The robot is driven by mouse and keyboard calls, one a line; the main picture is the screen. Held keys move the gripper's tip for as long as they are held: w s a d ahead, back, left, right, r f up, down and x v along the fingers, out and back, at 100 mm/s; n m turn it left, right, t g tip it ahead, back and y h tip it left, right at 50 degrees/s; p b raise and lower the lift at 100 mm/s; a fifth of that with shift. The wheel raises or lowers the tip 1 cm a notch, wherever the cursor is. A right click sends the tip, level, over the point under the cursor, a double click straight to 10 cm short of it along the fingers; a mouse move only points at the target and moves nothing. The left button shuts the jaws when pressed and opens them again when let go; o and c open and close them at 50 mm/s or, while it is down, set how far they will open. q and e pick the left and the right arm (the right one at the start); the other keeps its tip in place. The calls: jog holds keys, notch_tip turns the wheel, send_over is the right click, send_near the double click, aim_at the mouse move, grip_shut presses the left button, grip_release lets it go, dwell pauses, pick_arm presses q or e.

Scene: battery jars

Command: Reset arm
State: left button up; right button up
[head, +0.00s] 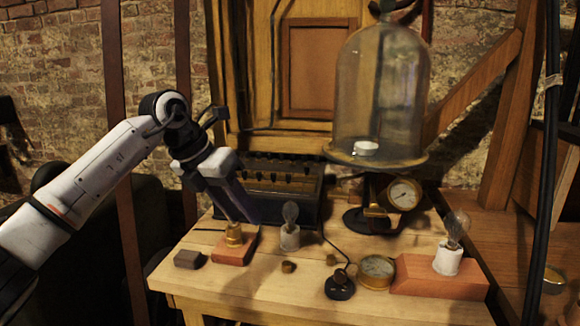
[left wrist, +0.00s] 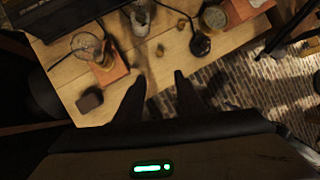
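My left arm comes in from the left in the head view, with its gripper (head: 240,214) pointing down over the left part of the wooden table (head: 215,290). In the left wrist view its two dark fingers (left wrist: 158,88) are apart with nothing between them, so it is open and empty. In the head view it overlaps a brass socket (head: 233,236) on a red block (head: 238,252). The left wrist view shows a clear glass bulb (left wrist: 86,44) at that socket, off to the left of the fingers. My right gripper is in neither view.
A glass bell jar (head: 380,95) stands at the back above a pressure gauge (head: 404,194). A black box (head: 285,185) is behind the bulb in a white holder (head: 290,238). Another bulb (head: 456,226) stands on a red block (head: 415,275) at right. A small dark block (head: 190,259) lies at left.

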pick_arm(q)
jog(key=s+d+f+n+h, duration=0.25)
jog(key=s+d+h, duration=0.25)
jog(key=d+h, duration=0.3)
jog(key=s+d+f+n+h, duration=0.2)
jog(key=s+d+f+h, duration=0.25)
jog(key=d, duration=0.55)
jog(key=s+a+f+n+t+y+p, duration=0.25)
jog(key=a+f+n+t+y, duration=0.7)
jog(key=n, duration=1.35)
jog(key=s+a+f+n+g+y, duration=0.2)
jog(key=s+a+f+n, duration=0.4)
jog(key=s+f, duration=0.6)
jog(key=s+a+f+n+g+y, duration=0.2)
jog(key=s+a+f+n, duration=0.4)
jog(key=s+f, duration=0.6)
jog(key=shift+a+y, duration=0.6)
jog(key=shift+a, duration=0.55)
jog(key=shift+w, duration=0.1)
